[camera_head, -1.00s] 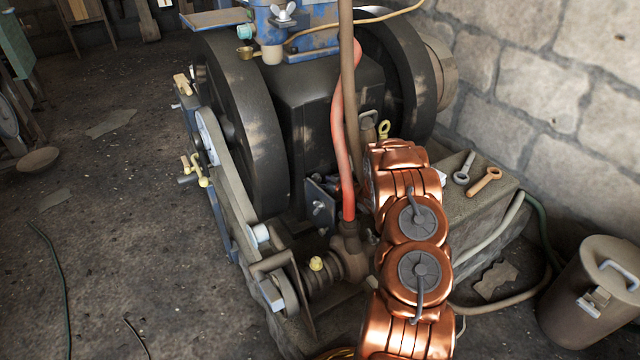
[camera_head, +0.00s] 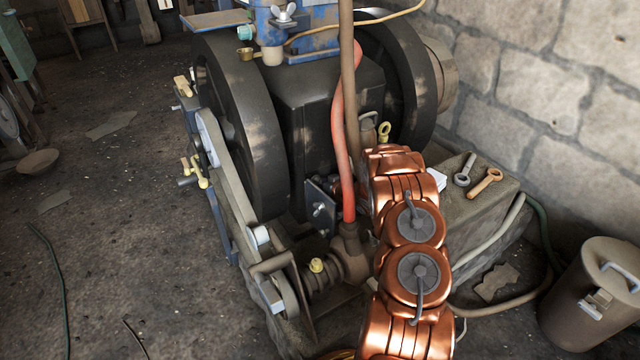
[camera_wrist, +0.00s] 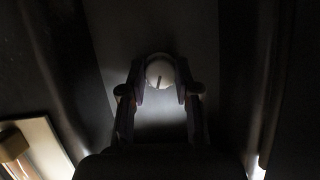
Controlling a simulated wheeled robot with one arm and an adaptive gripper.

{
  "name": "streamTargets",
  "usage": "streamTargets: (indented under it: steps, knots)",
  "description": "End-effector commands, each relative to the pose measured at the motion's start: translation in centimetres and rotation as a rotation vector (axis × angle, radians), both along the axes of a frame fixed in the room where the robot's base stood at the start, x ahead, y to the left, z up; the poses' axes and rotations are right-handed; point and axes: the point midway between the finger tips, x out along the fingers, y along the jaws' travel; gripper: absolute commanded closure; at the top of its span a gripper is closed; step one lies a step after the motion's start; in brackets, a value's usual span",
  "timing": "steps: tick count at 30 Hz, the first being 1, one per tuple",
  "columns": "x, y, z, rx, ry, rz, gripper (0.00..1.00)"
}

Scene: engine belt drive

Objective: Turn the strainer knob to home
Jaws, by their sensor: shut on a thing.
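The strainer knob appears in the wrist view as a pale round knob (camera_wrist: 160,72) with a short dark line on its face, running close to upright. My gripper (camera_wrist: 160,84) is shut on this knob, with one dark finger at its left side and one at its right. In the head view the knob and my gripper are hidden behind my copper-coloured arm and the engine.
The black engine (camera_head: 315,130) with its large flywheels stands around my arm. A red hose (camera_head: 345,150) runs close to my arm's left side. A lidded metal can (camera_head: 590,310) stands at the lower right.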

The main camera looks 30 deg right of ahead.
Motion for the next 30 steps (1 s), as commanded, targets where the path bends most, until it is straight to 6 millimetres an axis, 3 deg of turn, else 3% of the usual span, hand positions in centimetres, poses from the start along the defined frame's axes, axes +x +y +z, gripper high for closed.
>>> streamTargets:
  steps: [4,27,28,30]
  knots:
    - [0.0,0.02,-0.01,0.0,0.0,0.0,1.0]
    - [-0.02,0.0,-0.01,-0.128,0.008,-0.001,1.0]
    - [-0.03,0.01,-0.02,-0.128,0.009,-0.001,0.66]
    - [-0.03,0.01,-0.01,-0.128,0.007,-0.001,0.59]
